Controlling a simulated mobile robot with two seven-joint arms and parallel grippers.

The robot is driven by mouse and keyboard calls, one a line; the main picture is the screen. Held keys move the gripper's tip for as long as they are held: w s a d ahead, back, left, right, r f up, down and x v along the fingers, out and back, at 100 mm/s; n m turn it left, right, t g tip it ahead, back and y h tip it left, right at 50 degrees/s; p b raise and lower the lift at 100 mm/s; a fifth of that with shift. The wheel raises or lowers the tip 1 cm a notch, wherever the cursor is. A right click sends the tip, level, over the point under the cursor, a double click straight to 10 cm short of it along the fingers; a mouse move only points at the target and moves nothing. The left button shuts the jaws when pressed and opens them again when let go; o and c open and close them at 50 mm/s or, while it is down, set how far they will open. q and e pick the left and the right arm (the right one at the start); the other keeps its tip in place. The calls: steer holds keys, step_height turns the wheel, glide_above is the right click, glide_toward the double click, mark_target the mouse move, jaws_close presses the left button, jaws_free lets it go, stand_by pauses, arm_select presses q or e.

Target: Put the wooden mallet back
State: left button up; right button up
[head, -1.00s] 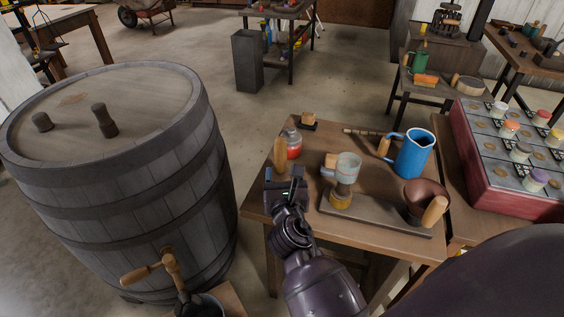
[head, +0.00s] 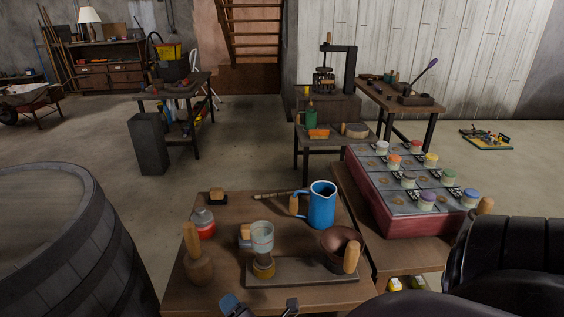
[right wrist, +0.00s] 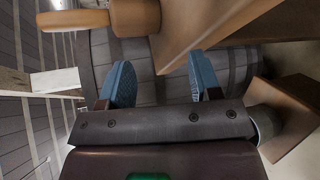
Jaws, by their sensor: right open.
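The wooden mallet (head: 199,268) stands upright at the left side of the near table (head: 215,299), handle up, head on the tabletop. It is just in front of the red-filled jar (head: 202,223). In the right wrist view the mallet's pale handle (right wrist: 75,19) and darker head show at the upper left, outside my fingers. My right gripper (head: 262,306) is open and empty, at the table's front edge, apart from the mallet and to its right. It also shows in the right wrist view (right wrist: 162,80), with nothing between the blue pads. My left gripper is not in view.
A glass beaker (head: 262,238), a long tray (head: 310,276), a copper bowl (head: 336,240) and a blue jug (head: 322,206) crowd the table right of the mallet. A barrel (head: 75,235) stands to the left. A red box with coloured-lid jars (head: 405,222) is at right.

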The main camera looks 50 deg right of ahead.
steer(key=s+f+m+g+y, duration=0.1)
steer(key=s+f+m+y, duration=0.1)
steer(key=s+m, duration=0.4)
steer(key=s+f+m+g+y, duration=0.2)
steer(key=s+f+m, duration=0.3)
steer(key=m, duration=0.6)
steer(key=shift+s+f, duration=0.3)
steer(key=shift+s, duration=0.75)
